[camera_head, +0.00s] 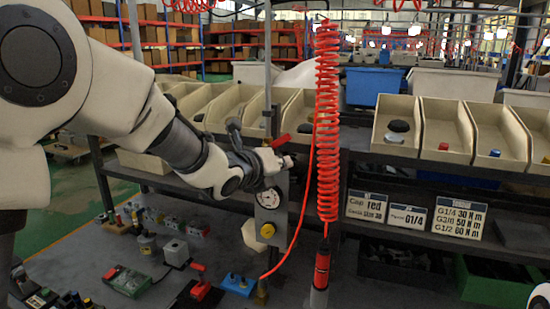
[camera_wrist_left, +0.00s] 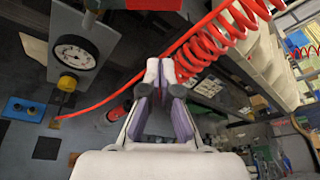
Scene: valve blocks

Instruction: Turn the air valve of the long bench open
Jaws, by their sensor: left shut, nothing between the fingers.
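The air unit is a grey plate (camera_head: 268,214) with a round white gauge (camera_head: 267,197) and a yellow knob (camera_head: 267,231), on a post at the bench. A red lever (camera_head: 281,140), which looks like the valve handle, sits just above the plate. My left gripper (camera_head: 287,161) is shut and empty, just below the lever and in front of the plate's top; I cannot tell whether it touches. In the left wrist view the shut fingertips (camera_wrist_left: 160,65) are right of the gauge (camera_wrist_left: 75,55), and a red part (camera_wrist_left: 152,4) shows at the top edge. My right gripper is out of view.
A red coiled hose (camera_head: 327,120) hangs right of my left gripper, above a red tool (camera_head: 321,270). Beige bins (camera_head: 443,130) line the shelf. Below are a blue block (camera_head: 238,285), a red-and-black block (camera_head: 200,290) and other parts on the bench top. Label cards (camera_head: 458,218) stand right.

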